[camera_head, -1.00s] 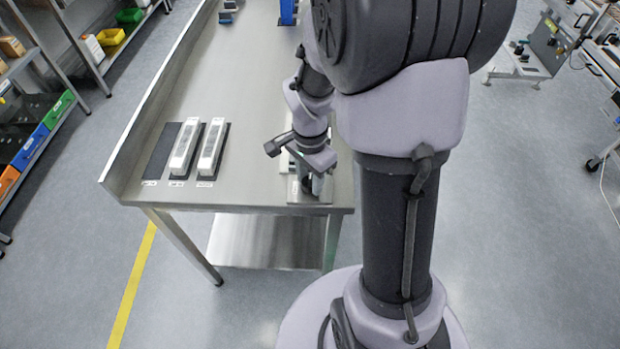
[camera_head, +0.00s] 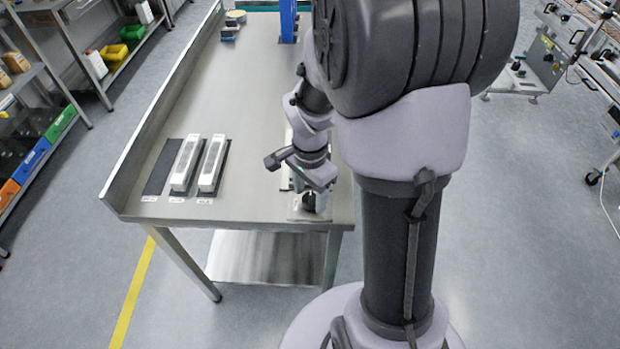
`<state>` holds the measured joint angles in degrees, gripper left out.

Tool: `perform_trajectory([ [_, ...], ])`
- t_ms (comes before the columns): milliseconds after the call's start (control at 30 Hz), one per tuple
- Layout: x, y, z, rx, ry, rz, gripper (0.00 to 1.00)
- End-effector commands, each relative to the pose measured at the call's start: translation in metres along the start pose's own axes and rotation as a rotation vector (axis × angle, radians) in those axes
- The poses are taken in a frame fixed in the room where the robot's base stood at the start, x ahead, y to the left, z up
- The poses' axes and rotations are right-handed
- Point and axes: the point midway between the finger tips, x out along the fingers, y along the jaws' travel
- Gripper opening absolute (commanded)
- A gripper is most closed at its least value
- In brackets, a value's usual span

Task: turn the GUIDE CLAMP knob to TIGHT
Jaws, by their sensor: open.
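My gripper (camera_head: 319,192) points down over the front right corner of the bench, partly hidden by my own wrist. It is open. A small dark knob-like part (camera_head: 309,202) stands on a light plate (camera_head: 297,214) at that corner, right at my fingers. I cannot tell whether the fingers touch it or stand around it. No GUIDE CLAMP or TIGHT lettering can be read, so I cannot confirm that this is the knob or how it is turned.
The steel bench (camera_head: 240,110) has a raised left edge. Two white elongated parts, left (camera_head: 186,163) and right (camera_head: 211,163), lie on dark mats beside an empty dark mat (camera_head: 160,168). A blue upright (camera_head: 288,20) stands at the far end. The bench middle is clear.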

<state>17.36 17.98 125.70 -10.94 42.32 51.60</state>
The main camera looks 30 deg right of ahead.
Motion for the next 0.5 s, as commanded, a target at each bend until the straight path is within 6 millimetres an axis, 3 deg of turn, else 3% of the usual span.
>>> perform_trajectory([
  [300,-0.110,-0.001,-0.001,0.000,0.004,-0.007,0.57],
  [500,-0.154,0.000,0.000,0.000,0.002,-0.003,0.57],
])
